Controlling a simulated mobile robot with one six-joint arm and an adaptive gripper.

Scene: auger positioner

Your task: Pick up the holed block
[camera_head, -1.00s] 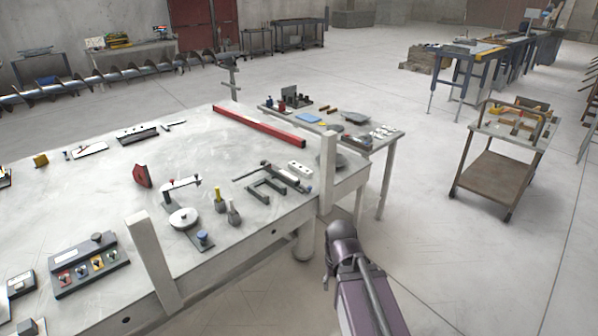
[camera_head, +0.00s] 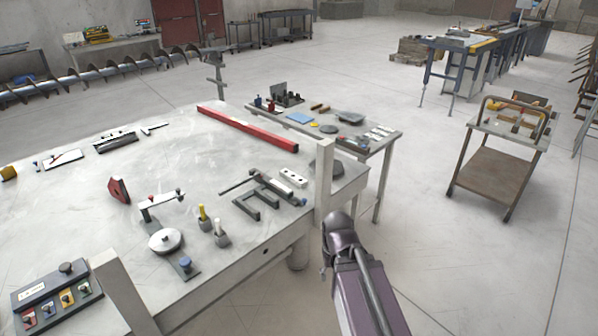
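The holed block (camera_head: 293,177) is a small white bar with dark holes in its top. It lies flat on the large pale worktable (camera_head: 215,150), near the table's right edge. It is just behind a dark grey C-shaped clamp (camera_head: 262,200) and left of a white upright post. My arm's purple-grey link and rounded joint show at the bottom right, beside the table and apart from the block. My gripper cannot be made out in this view.
A white post (camera_head: 323,185) rises at the table edge right of the block. A red beam (camera_head: 247,130) lies behind it. A smaller side table (camera_head: 385,140) with tools stands beyond. A trolley (camera_head: 500,150) is at right. Floor between is clear.

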